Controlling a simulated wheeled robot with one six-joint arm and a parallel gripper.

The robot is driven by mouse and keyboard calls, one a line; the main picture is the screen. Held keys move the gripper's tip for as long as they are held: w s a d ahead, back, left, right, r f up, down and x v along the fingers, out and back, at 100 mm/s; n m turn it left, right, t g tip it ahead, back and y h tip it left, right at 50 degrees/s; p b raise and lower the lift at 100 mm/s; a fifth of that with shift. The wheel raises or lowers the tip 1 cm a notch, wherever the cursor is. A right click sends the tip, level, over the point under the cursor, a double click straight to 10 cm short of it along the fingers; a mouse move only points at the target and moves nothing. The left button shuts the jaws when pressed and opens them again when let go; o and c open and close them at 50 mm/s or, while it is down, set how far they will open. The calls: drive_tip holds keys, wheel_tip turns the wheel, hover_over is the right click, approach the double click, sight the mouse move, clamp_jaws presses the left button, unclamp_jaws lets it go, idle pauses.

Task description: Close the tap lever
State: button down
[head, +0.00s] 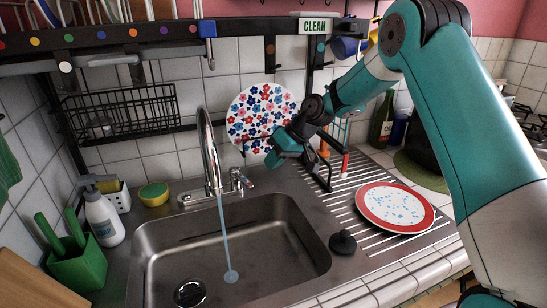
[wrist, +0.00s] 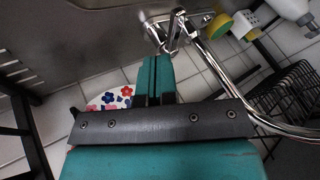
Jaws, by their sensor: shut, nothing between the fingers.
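The chrome tap (head: 207,150) stands at the back of the steel sink, and a stream of water (head: 225,240) runs from its spout into the basin. The small tap lever (head: 240,180) is to the right of the spout base. In the wrist view the lever (wrist: 174,32) is just beyond my fingertips, and the curved spout (wrist: 215,65) is to the right. My gripper (head: 273,160) is to the right of the lever and a little above it. It also shows in the wrist view (wrist: 155,60), shut and empty. I cannot tell whether it touches the lever.
A flowered plate (head: 255,110) stands upright behind my gripper. A red-rimmed plate (head: 395,207) lies on the drainer at right. A soap bottle (head: 102,215), yellow sponge (head: 153,194) and green holder (head: 78,265) are left of the sink. A wire basket (head: 120,112) hangs behind.

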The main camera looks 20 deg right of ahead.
sight(241, 178)
drive_tip(key=p+x, duration=0.1)
drive_tip(key=x, duration=0.6)
